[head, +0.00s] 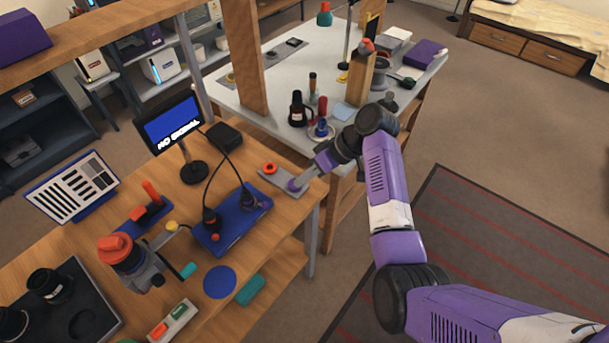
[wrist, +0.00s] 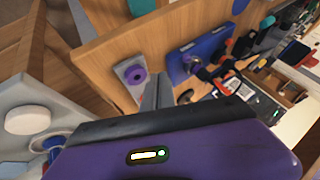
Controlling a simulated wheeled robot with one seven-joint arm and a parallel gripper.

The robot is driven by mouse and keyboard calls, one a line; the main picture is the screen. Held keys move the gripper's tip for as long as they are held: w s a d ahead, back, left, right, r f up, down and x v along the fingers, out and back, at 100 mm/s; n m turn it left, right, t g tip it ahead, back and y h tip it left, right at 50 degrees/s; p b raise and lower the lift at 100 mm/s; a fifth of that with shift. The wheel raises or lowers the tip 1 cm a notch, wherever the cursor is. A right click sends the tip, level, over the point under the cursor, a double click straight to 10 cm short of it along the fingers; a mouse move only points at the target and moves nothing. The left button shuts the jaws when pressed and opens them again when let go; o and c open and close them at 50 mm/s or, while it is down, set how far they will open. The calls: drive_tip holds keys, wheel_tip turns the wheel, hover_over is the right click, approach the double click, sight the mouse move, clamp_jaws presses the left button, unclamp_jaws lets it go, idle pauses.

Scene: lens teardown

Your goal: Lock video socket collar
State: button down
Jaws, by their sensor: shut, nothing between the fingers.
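A blue board (head: 228,232) lies on the wooden bench with two black plugs on cables; the right plug (head: 250,201) sits at a purple ring-like part. In the wrist view the blue board (wrist: 212,48) shows a purple round part (wrist: 189,62) with a dark plug beside it. I cannot tell whether this is the socket collar or how it is turned. A grey plate (head: 281,179) to its right carries a red ring (head: 270,168) and a purple ring, clear in the wrist view (wrist: 136,76). My gripper (head: 301,182) is shut and empty close to the purple ring's end of the plate.
A monitor (head: 172,124) reading NO SIGNAL stands behind the board, with a black box (head: 224,137) beside it. A red-capped device (head: 118,250) and a black tray (head: 62,305) are at left. A white table (head: 228,98) with wooden posts is behind.

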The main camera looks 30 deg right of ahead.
drive_tip(key=p+x, duration=0.1)
drive_tip(key=x, duration=0.5)
drive_tip(key=shift+a, duration=0.35)
drive_tip(key=shift+s+a+r+p, duration=0.15)
drive_tip(key=shift+a+p, duration=0.15)
drive_tip(key=shift+a, duration=0.25)
drive_tip(key=shift+a+r+p, duration=0.2)
drive_tip(key=shift+a+p, duration=0.05)
drive_tip(key=shift+a, duration=0.85)
